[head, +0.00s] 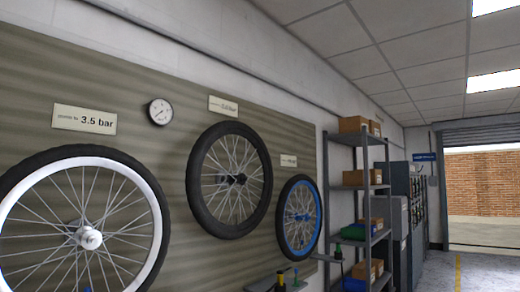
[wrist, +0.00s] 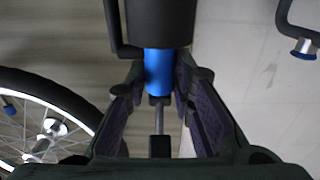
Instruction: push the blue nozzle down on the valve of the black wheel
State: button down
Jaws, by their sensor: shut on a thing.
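The black wheel (head: 230,180) hangs on the wall board in the middle of the head view, with a black rim and pale spokes. I cannot make out its valve. In the wrist view, the blue nozzle (wrist: 158,72) is a short blue cylinder under a wide black cylindrical body (wrist: 160,22). My gripper (wrist: 159,85) is shut on the blue nozzle, with one finger on each side of it. A thin grey stem shows below the nozzle between the fingers. My gripper does not show clearly in the head view.
A white-rimmed wheel (head: 85,225) hangs at left, a blue-rimmed wheel (head: 298,217) at right. A gauge (head: 160,111) and a 3.5 bar sign (head: 84,120) are above. In the wrist view, a wheel (wrist: 45,115) lies left and a dark hooked part (wrist: 290,25) upper right.

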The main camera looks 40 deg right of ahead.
jog(key=shift+r, duration=0.2)
jog(key=shift+r+p, duration=0.75)
jog(key=shift+r, duration=0.1)
jog(key=v, duration=1.2)
dwell(0.4)
